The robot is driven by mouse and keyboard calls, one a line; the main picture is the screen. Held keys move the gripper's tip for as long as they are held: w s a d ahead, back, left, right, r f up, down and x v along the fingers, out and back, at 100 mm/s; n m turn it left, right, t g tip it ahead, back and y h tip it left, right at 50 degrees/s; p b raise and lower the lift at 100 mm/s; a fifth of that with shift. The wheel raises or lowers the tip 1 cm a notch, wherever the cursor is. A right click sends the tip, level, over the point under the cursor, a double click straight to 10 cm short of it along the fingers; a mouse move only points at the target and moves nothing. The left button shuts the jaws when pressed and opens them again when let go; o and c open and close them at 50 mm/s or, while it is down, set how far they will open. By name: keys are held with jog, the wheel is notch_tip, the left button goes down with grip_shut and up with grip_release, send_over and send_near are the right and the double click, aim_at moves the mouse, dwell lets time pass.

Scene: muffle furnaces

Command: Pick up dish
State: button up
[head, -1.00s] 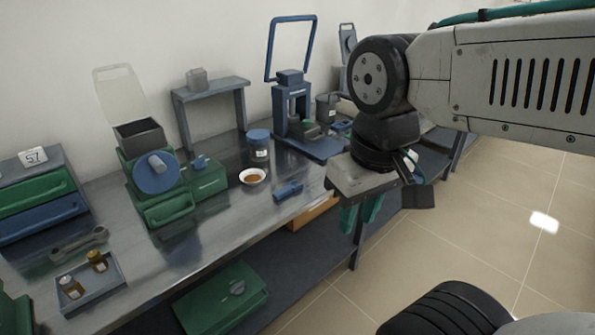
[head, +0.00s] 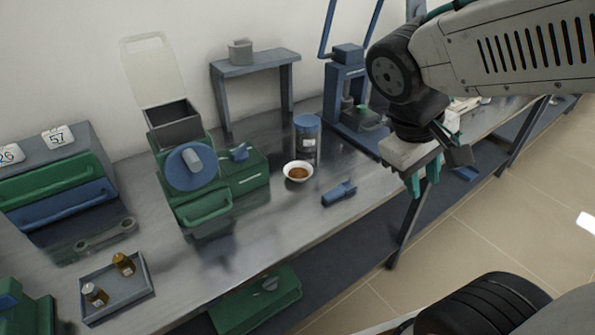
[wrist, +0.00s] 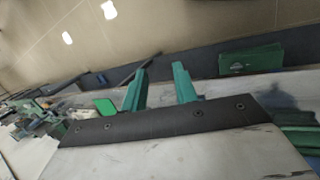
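A small white dish (head: 298,171) with brown powder in it stands on the grey metal bench in the head view, right of the green and blue machine. My gripper (head: 423,183) is to the right of the dish, by the bench's front edge and apart from it. Its two teal fingers point down. In the wrist view the fingers (wrist: 160,88) stand apart with nothing between them. The dish is not seen in the wrist view.
A blue-lidded jar (head: 307,137) stands just behind the dish and a blue tool (head: 339,194) lies to its right. The green machine (head: 209,185) is to the left. A tray (head: 117,292) holds two small bottles. Bare bench (head: 262,228) lies in front of the dish.

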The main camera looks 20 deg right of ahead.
jog(key=w+d+f+n+h, duration=0.2)
jog(key=w+f+n+h, duration=0.25)
jog(key=w, duration=0.45)
jog(key=n+t, duration=1.1)
jog(key=n, duration=0.5)
send_over(308, 183)
jog(key=s+a, duration=0.4)
jog(key=s, duration=0.2)
jog(key=shift+m, duration=0.25)
notch_tip(308, 183, down, 16)
jog(key=shift+w+f, duration=0.1)
jog(key=shift+t, duration=0.3)
jog(key=x, duration=0.7)
jog(key=shift+w+f, duration=0.2)
jog(key=shift+f, duration=0.25)
grip_shut()
